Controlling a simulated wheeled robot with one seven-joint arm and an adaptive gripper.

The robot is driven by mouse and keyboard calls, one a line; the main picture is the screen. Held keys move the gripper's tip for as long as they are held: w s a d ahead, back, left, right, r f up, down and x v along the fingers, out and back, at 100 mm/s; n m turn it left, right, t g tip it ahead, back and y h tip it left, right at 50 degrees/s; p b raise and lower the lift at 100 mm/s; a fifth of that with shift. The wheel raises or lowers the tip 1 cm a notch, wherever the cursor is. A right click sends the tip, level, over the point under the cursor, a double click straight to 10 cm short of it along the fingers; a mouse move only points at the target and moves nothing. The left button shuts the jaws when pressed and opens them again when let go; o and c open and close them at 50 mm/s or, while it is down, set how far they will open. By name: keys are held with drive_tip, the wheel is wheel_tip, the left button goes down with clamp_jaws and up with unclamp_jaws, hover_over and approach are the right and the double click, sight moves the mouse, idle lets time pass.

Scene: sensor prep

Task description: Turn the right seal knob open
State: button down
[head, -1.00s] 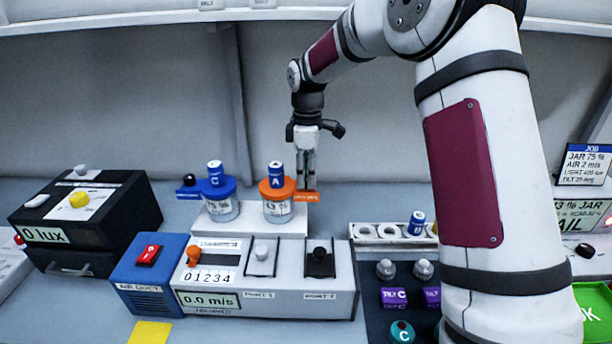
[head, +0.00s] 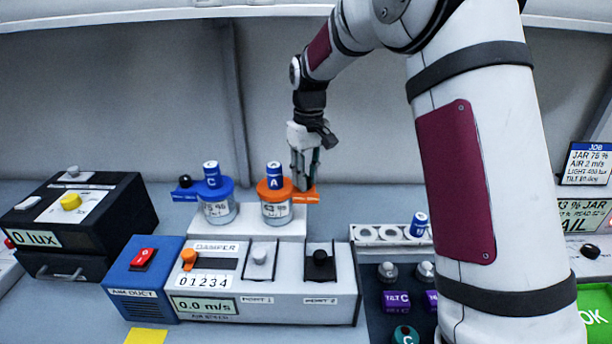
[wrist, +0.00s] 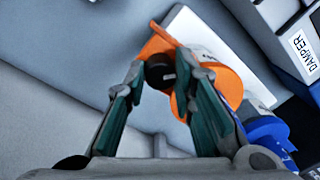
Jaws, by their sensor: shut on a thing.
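The right jar (head: 277,211) has an orange lid (head: 268,193) with a blue plug marked A on top and an orange tab (head: 305,197) out to the right. My gripper (head: 303,182) points down at the lid's right side, over the tab. In the wrist view the dark round seal knob (wrist: 158,72) sits between the fingertips of my gripper (wrist: 161,79), which is shut on it. The orange tab (wrist: 164,34) sticks out beside the knob. In the head view my fingers hide the knob.
The left jar (head: 219,211) has a blue lid, plug C and its own dark knob (head: 185,181) close by. Both jars stand on a white stand (head: 250,227). In front are the damper box (head: 262,305) and blue air duct (head: 141,285). A plug rack (head: 375,235) stands right.

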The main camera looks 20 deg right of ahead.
drive_tip(key=shift+m, duration=0.5)
drive_tip(key=c, duration=1.3)
unclamp_jaws()
drive_tip(key=shift+c, duration=0.2)
wheel_tip(320, 180, up, 12)
drive_tip(key=shift+d, duration=0.25)
drive_tip(key=shift+r, duration=0.1)
